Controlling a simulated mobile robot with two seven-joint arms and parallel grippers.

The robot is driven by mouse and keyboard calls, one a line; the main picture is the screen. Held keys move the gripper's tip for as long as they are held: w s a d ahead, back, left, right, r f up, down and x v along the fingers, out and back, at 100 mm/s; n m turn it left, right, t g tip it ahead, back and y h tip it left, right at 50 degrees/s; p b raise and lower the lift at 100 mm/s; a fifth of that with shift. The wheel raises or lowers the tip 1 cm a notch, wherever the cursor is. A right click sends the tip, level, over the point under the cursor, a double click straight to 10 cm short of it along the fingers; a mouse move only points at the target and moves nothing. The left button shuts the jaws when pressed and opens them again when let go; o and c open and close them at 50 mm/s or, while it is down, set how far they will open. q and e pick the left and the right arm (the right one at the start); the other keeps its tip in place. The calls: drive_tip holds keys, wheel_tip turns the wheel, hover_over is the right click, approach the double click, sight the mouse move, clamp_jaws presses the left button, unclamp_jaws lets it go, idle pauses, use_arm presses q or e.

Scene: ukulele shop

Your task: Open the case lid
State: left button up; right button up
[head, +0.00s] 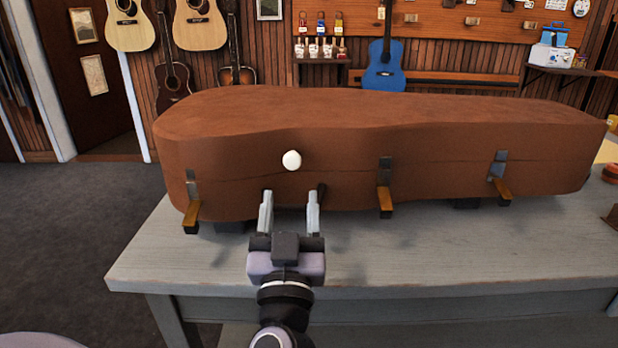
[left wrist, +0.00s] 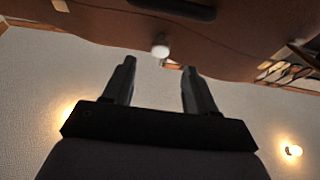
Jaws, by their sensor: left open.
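The brown case (head: 340,135) lies on the grey table with its lid (head: 380,108) shut; a thin seam runs along its front. A white round knob (head: 292,160) sticks out of the lid's front, above the seam. Latches with brass-coloured tabs show at left (head: 191,215), middle (head: 385,199) and right (head: 501,188), their tabs jutting outward. My left gripper (head: 290,195) is open and empty, just in front of the case and below the knob. In the left wrist view, the knob (left wrist: 160,48) sits just beyond and between the fingertips (left wrist: 158,68), apart from them. My right gripper is out of view.
The grey table (head: 400,260) has free room in front of the case. A dark handle (left wrist: 175,8) shows on the case in the left wrist view. Guitars, including a blue one (head: 384,65), hang on the back wall. A small reddish object (head: 610,173) stands at the right.

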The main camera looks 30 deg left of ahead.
sight(292, 165)
use_arm(q)
drive_tip(key=p+x, duration=0.2)
drive_tip(key=x, duration=0.4)
drive_tip(key=shift+s+r, duration=0.1)
drive_tip(key=shift+w+a+p, duration=0.2)
drive_tip(key=shift+w+p, duration=0.1)
drive_tip(key=shift+w, duration=0.05)
clamp_jaws()
